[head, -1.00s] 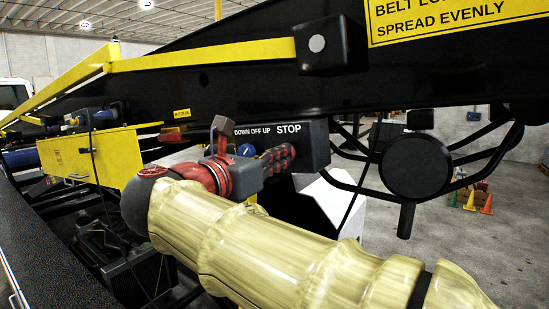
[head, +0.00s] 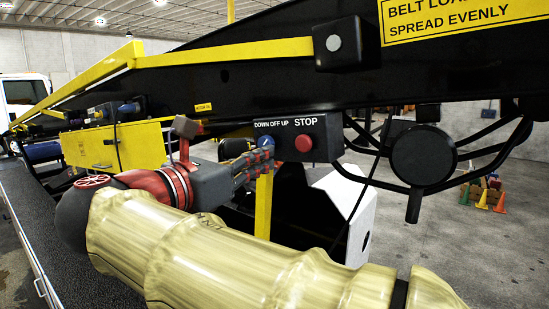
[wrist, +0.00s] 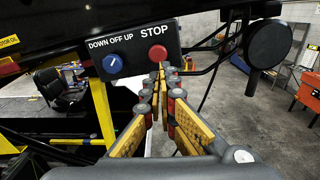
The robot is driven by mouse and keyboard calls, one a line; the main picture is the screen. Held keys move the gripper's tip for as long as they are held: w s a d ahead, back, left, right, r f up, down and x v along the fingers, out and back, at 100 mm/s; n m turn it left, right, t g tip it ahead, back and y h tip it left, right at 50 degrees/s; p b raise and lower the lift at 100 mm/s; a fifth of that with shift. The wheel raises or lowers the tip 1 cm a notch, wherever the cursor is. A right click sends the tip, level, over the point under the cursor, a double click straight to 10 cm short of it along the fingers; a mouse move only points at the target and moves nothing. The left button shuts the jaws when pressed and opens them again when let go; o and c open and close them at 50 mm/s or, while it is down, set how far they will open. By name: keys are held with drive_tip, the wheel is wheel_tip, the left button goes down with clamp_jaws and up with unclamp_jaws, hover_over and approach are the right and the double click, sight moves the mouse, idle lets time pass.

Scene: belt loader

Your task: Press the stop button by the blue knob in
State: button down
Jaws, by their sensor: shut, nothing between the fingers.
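The red stop button (head: 304,143) sits on a black control box (head: 325,130) under the word STOP. It also shows in the wrist view (wrist: 158,53), just beyond my fingertips. The blue knob (wrist: 113,64) is to its left under DOWN OFF UP; in the head view the blue knob (head: 265,141) is just above my fingers. My gripper (head: 268,158) is shut and empty, below and left of the button. In the wrist view my gripper (wrist: 162,68) has its fingertips together just below the button. I cannot tell whether they touch it; the button looks unpressed.
The black beam of the loader runs above the box, with a yellow bar (head: 230,52) along it. A round black part (head: 423,156) with bent tubes hangs to the right. A yellow post (head: 263,205) stands below the box. Cones (head: 483,199) are far off on open floor.

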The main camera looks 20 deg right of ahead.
drive_tip(key=shift+v, duration=0.8)
